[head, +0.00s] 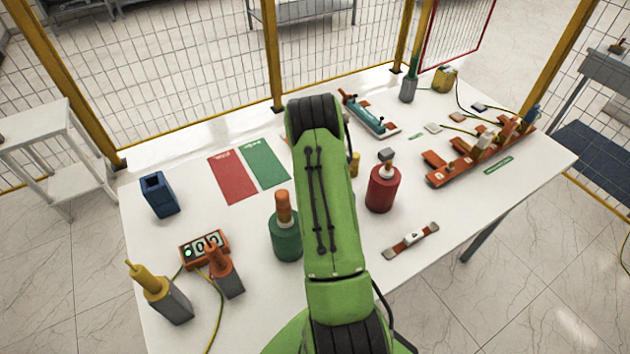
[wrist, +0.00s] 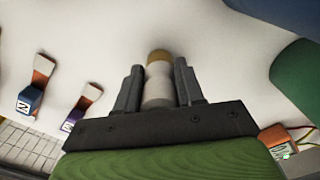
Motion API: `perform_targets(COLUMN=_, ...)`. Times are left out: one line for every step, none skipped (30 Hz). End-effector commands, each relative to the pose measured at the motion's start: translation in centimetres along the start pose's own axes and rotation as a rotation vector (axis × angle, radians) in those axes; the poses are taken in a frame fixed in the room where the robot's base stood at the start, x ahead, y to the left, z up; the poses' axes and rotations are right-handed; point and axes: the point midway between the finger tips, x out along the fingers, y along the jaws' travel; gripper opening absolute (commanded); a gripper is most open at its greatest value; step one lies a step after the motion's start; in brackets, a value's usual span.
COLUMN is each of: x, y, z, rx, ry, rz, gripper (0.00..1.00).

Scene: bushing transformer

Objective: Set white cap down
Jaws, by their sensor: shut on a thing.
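In the wrist view, my gripper (wrist: 158,88) is shut on the white cap (wrist: 158,78), a pale cylinder between the two dark fingers. A brass-coloured end (wrist: 159,57) shows at the far end of the cap. White table surface (wrist: 215,55) lies beyond it; I cannot tell whether the cap touches the table. In the head view my green arm covers the middle of the table and hides my gripper and the cap.
A green bushing (head: 286,238) stands left of my arm and a red one (head: 382,190) right. Red (head: 233,177) and green (head: 264,163) mats lie on the table's left half. A blue open holder (head: 159,194) and an orange display box (head: 204,249) stand at left.

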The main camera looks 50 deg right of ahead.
Motion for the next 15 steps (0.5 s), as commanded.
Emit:
perform_targets(x=0.45, y=0.02, z=0.03, rx=0.001, ry=0.000, rz=0.001, gripper=0.07)
perform_targets(x=0.51, y=0.06, z=0.03, rx=0.001, ry=0.000, rz=0.002, gripper=0.07)
perform_targets(x=0.46, y=0.09, z=0.02, rx=0.001, ry=0.000, rz=0.003, gripper=0.07)
perform_targets(x=0.43, y=0.09, z=0.02, rx=0.001, ry=0.000, rz=0.003, gripper=0.07)
perform_targets(x=0.43, y=0.08, z=0.03, rx=0.001, ry=0.000, rz=0.003, gripper=0.07)
perform_targets(x=0.42, y=0.07, z=0.03, rx=0.001, ry=0.000, rz=0.003, gripper=0.07)
perform_targets(x=0.45, y=0.07, z=0.03, rx=0.001, ry=0.000, rz=0.003, gripper=0.07)
perform_targets(x=0.54, y=0.07, z=0.03, rx=0.001, ry=0.000, rz=0.003, gripper=0.07)
perform_targets(x=0.72, y=0.07, z=0.02, rx=0.001, ry=0.000, rz=0.003, gripper=0.07)
perform_targets(x=0.83, y=0.06, z=0.03, rx=0.001, ry=0.000, rz=0.003, gripper=0.07)
perform_targets(x=0.94, y=0.06, z=0.02, rx=0.001, ry=0.000, rz=0.003, gripper=0.07)
perform_targets(x=0.88, y=0.04, z=0.03, rx=0.001, ry=0.000, rz=0.002, gripper=0.42)
perform_targets(x=0.84, y=0.04, z=0.02, rx=0.001, ry=0.000, rz=0.002, gripper=0.47)
perform_targets(x=0.82, y=0.04, z=0.02, rx=0.001, ry=0.000, rz=0.002, gripper=0.51)
perform_targets(x=0.81, y=0.04, z=0.03, rx=0.001, ry=0.000, rz=0.002, gripper=0.57)
